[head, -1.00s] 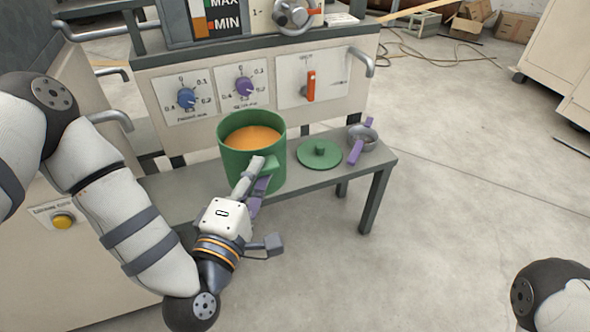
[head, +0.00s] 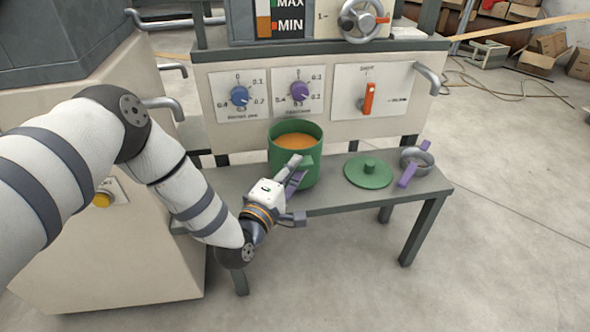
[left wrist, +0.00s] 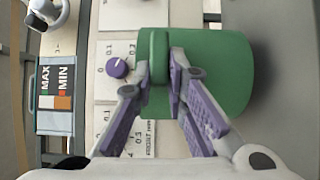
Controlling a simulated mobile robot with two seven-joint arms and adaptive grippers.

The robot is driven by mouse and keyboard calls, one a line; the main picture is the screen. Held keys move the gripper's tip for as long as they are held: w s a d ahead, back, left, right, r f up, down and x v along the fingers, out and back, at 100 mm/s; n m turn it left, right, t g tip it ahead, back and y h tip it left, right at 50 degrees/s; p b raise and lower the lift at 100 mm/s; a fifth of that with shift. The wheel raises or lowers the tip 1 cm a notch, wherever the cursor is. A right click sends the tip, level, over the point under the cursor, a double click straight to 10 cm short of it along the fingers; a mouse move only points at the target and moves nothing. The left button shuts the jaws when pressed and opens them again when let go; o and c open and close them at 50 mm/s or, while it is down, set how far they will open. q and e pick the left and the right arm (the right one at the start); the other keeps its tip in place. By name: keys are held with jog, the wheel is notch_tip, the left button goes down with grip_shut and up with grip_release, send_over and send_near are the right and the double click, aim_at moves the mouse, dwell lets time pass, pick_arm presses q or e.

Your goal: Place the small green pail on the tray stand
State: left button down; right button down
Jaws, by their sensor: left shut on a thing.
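The small green pail (head: 284,157) is upright with orange contents (head: 298,142). It is over the left part of the grey tray stand (head: 330,204), against the machine front. Whether its base touches the stand top I cannot tell. My left gripper (head: 296,171) is shut on the pail's handle at its near side. In the left wrist view, the purple-padded fingers (left wrist: 163,82) close around the green handle (left wrist: 159,58), with the pail body (left wrist: 218,70) beside them. My right gripper is not in view.
A green lid (head: 369,173) lies on the stand right of the pail. A small grey pan (head: 416,160) with purple handles sits at the right end. Behind stands the machine panel with a blue knob (head: 239,96), purple knob (head: 299,91) and orange lever (head: 368,98).

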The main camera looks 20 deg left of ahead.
pick_arm(q)
jog(key=shift+f+b, duration=0.35)
jog(key=shift+f, duration=0.9)
jog(key=shift+f, duration=0.15)
jog(key=c, duration=1.6)
grip_release()
jog(key=shift+s+f, duration=0.1)
